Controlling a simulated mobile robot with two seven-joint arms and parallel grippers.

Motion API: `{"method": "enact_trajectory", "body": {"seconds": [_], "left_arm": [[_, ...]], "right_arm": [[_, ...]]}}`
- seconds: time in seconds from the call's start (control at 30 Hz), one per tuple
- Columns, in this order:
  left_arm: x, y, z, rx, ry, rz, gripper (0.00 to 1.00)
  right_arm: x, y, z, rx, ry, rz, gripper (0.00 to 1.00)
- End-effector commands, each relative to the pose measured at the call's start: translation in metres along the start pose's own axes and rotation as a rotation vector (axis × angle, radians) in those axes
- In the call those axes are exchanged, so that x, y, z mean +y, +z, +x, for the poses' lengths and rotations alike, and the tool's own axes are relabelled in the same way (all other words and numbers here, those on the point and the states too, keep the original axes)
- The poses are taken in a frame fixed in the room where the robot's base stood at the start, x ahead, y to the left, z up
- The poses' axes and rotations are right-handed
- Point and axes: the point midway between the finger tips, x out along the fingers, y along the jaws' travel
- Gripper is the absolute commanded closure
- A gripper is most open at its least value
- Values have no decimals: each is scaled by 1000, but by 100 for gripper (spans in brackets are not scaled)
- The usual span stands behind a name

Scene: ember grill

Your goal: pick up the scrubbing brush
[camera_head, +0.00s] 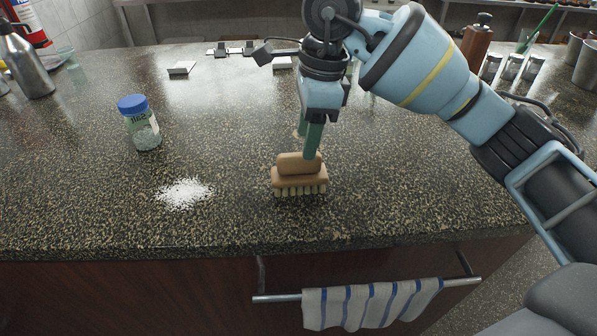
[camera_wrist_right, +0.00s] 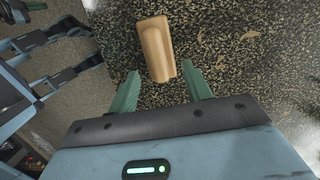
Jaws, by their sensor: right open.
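The scrubbing brush (camera_head: 298,179) has a tan wooden body, a raised grip block and pale bristles. It stands bristles down on the speckled dark counter, near the front edge. My right gripper (camera_head: 307,146) points down just above and at the brush, with its green fingers apart.
A striped towel (camera_head: 370,303) hangs on a rail below the counter edge. A metal bottle (camera_head: 24,62) stands far left. The counter beside the brush is clear.

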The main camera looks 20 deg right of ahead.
Motion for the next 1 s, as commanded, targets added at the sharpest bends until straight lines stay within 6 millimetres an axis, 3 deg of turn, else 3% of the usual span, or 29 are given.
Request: {"method": "enact_trajectory", "body": {"seconds": [0.23, 0.6, 0.87, 1.0], "left_arm": [[-1, -7, 2, 14, -1, 1, 100], [-1, -16, -1, 30, -2, 2, 100], [-1, -15, -1, 29, -2, 2, 100], [-1, -14, -1, 26, -2, 2, 100]], "right_arm": [[1, 2, 9, -2, 0, -1, 51], [3, 7, 53, -2, -1, 0, 51], [3, 7, 56, -2, -2, -1, 51], [3, 7, 56, -2, -2, -1, 67]]}}
